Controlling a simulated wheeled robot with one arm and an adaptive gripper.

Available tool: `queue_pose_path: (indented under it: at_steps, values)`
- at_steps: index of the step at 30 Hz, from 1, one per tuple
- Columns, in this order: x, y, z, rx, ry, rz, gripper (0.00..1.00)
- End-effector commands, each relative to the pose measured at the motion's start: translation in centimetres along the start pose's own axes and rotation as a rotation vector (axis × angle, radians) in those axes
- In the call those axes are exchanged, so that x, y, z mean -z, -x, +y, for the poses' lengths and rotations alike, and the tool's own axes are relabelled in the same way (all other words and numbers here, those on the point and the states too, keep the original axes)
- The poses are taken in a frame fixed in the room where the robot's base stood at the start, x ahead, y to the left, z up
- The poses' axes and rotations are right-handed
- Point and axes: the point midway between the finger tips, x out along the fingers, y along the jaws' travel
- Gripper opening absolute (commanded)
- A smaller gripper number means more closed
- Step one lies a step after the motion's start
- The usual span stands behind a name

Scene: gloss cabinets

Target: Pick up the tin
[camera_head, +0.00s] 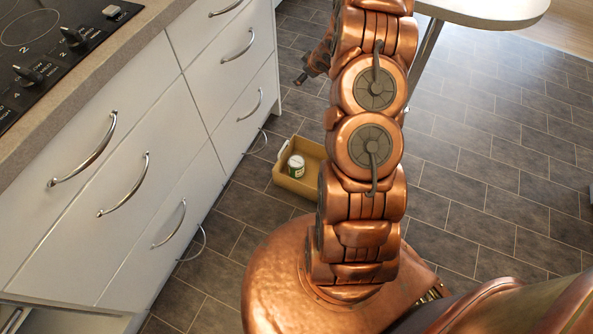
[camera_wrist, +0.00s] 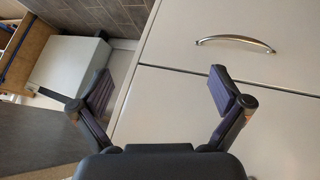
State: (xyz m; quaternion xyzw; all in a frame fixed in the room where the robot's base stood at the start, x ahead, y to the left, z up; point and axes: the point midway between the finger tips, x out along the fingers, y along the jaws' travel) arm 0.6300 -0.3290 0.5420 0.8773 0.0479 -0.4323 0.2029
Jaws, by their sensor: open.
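My gripper (camera_head: 303,79) shows small and dark at the end of my copper arm in the head view, up and beyond the box. In the wrist view my gripper (camera_wrist: 164,92) has its two fingers spread wide with nothing between them. It faces the cabinet fronts. The tin does not show in the wrist view. Part of the box is hidden behind my arm.
White cabinet drawers (camera_head: 133,183) with metal handles line the left, under a counter with a black hob (camera_head: 45,45). A drawer at the bottom left stands open. A white round-ended table (camera_head: 485,10) is at the back. Tiled floor (camera_head: 480,180) is clear on the right.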

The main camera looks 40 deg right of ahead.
Motion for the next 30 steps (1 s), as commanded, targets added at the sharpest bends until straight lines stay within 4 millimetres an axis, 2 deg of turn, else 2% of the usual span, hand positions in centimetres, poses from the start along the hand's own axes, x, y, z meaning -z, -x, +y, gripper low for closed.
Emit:
queue_pose_path:
  at_steps: [1, 6, 11, 15, 19, 24, 30]
  values:
    - [-2.0, -2.2, -0.6, 0.018, -0.001, 0.017, 1.0]
    - [-6.0, -6.8, -2.3, 0.076, 0.011, 0.103, 1.0]
    - [-10.2, -10.5, -4.7, 0.141, 0.013, 0.186, 1.0]
    - [-14.1, -13.2, -7.6, 0.206, 0.005, 0.26, 1.0]
    - [-17.6, -15.1, -10.6, 0.267, -0.01, 0.333, 1.0]
    - [-21.5, -16.5, -14.6, 0.345, -0.036, 0.418, 1.0]
    - [-23.9, -16.8, -17.5, 0.4, -0.057, 0.48, 1.0]
